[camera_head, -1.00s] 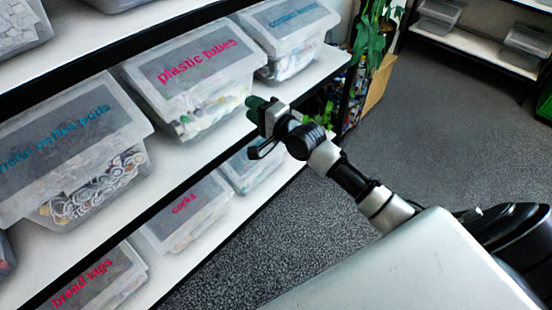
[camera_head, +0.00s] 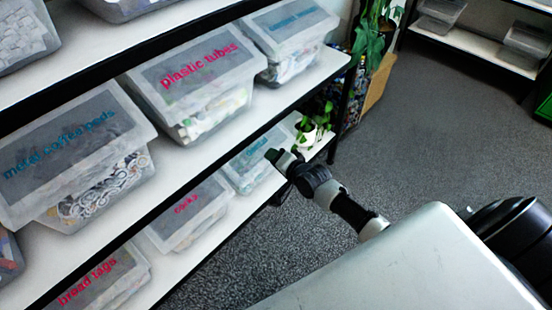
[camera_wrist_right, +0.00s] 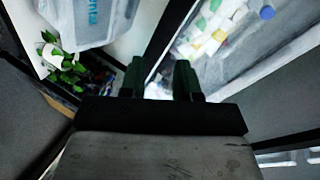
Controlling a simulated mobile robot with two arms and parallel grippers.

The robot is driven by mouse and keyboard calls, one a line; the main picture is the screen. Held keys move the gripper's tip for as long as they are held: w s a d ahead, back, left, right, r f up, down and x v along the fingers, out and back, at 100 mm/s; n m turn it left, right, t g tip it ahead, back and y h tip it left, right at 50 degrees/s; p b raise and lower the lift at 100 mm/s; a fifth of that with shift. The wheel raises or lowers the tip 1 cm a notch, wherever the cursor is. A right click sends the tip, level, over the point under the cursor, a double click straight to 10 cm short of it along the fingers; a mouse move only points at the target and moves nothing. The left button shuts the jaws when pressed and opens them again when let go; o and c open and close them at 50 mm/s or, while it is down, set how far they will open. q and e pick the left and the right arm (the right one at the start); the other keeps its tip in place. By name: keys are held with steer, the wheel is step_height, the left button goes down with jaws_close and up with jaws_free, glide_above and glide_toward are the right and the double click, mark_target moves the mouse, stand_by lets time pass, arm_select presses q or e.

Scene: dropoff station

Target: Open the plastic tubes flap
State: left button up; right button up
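The plastic tubes bin (camera_head: 215,125) is a clear container on the middle shelf, with pink lettering on its grey flap (camera_head: 190,82). The flap lies closed over the slanted front, and pale and coloured pieces show below it. My right gripper (camera_head: 276,157) is below and to the right of this bin, apart from it, in front of the shelf edge. In the right wrist view its two dark green fingers (camera_wrist_right: 159,76) stand apart with nothing between them. A bin with white and green pieces (camera_wrist_right: 207,40) shows beyond them at upper right. My left gripper is out of view.
A metal coffee pods bin (camera_head: 65,150) stands left of the plastic tubes bin, another blue-lettered bin (camera_head: 290,40) right of it. Lower bins (camera_head: 185,215) sit beneath. A potted plant (camera_head: 312,128) is near the gripper. The grey carpet (camera_head: 400,120) is clear to the right.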

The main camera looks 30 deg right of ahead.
steer(key=shift+s+f, duration=0.15)
steer(key=shift+f, duration=0.15)
